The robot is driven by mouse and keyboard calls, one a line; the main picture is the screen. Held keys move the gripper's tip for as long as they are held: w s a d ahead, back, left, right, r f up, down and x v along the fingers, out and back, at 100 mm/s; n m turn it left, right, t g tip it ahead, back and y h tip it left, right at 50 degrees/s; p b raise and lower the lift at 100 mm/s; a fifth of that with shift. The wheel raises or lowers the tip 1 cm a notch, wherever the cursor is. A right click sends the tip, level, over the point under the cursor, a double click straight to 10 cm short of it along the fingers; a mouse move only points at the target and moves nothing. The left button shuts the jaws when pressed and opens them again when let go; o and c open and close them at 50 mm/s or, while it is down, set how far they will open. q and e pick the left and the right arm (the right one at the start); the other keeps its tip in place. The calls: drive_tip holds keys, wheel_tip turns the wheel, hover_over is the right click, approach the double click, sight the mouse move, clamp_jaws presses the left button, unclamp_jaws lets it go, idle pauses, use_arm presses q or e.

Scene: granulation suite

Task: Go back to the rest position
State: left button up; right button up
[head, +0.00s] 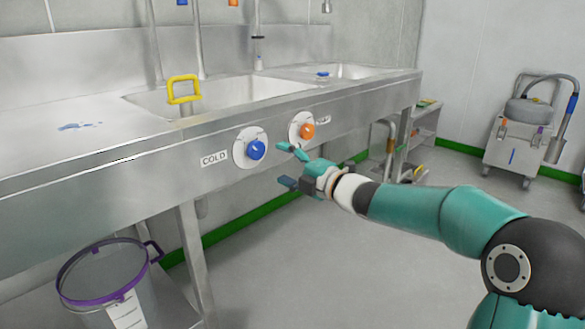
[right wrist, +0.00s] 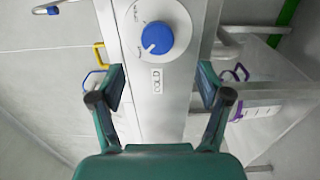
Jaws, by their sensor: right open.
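My right gripper (head: 284,165) is open and empty in the head view, in front of the sink's steel front panel. Its two fingers also show spread apart in the right wrist view (right wrist: 160,90), with the blue COLD knob (right wrist: 156,38) beyond them. In the head view the blue knob (head: 256,150) sits on a white round plate just left of the fingers, and an orange knob (head: 307,131) sits behind the upper finger. The gripper appears apart from both knobs. My left gripper is not in view.
A steel sink unit (head: 80,185) fills the left, with a yellow handle (head: 183,89) at its basin. A purple-rimmed clear bucket (head: 108,275) stands below on a low shelf. A wheeled cart (head: 515,145) stands at the back right. The grey floor (head: 290,270) before the sink is clear.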

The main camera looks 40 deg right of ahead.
drive_tip(key=shift+s+d, duration=0.1)
drive_tip(key=shift+s, duration=1.05)
